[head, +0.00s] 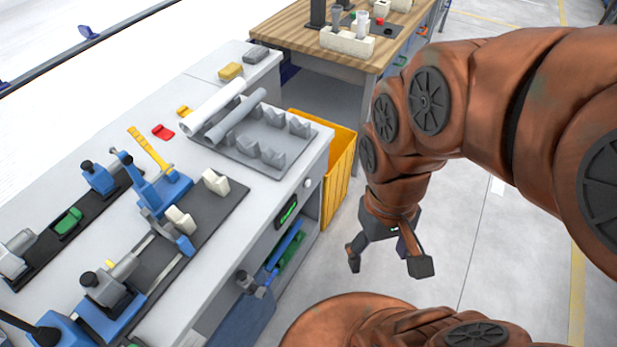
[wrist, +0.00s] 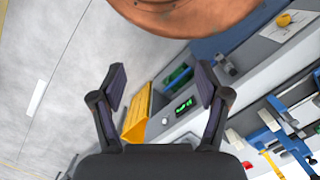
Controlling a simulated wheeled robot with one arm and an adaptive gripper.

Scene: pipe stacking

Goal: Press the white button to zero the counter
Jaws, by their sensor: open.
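The white button (head: 307,183) is a small round knob on the front face of the grey bench, near its right corner. The counter (head: 286,212), a dark panel with green lit digits too small to read, sits just left of and below it. My gripper (head: 388,264) is open and empty over the floor, right of the bench and apart from the button. In the wrist view, the button (wrist: 165,121) and the counter (wrist: 184,106) show between and beyond the spread fingers of my gripper (wrist: 160,85).
A yellow bin (head: 340,165) stands beside the bench's right end, close to the button. A grey tray (head: 262,166) with V-blocks and pipes lies on the bench top. Blue clamps and rails fill the left. Below the counter is an open shelf with tools (head: 285,250). Floor is clear around my gripper.

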